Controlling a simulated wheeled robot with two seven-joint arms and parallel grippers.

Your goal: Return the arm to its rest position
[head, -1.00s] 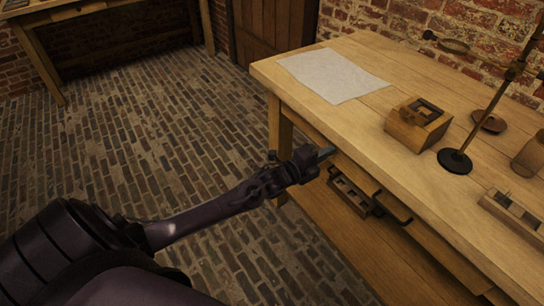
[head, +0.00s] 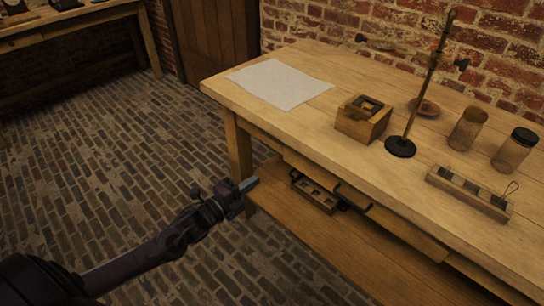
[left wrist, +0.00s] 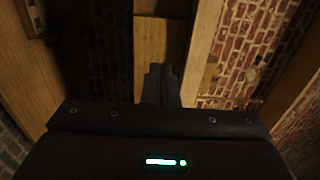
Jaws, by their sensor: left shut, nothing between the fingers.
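My left gripper (head: 248,185) is shut and empty. In the head view it hangs over the brick floor, in front of the workbench's near left leg and below the level of the tabletop. In the left wrist view its closed fingers (left wrist: 161,84) stand at the middle, with wood and brick wall beyond them. My left arm (head: 150,246) comes in from the lower left. My right gripper is in neither view.
The workbench (head: 330,130) carries a paper sheet (head: 281,83), a wooden box (head: 363,119), a stand (head: 400,147), jars (head: 467,129) and a small rack (head: 467,193). A tray (head: 315,191) sits on the lower shelf. The brick floor (head: 110,180) at left is clear.

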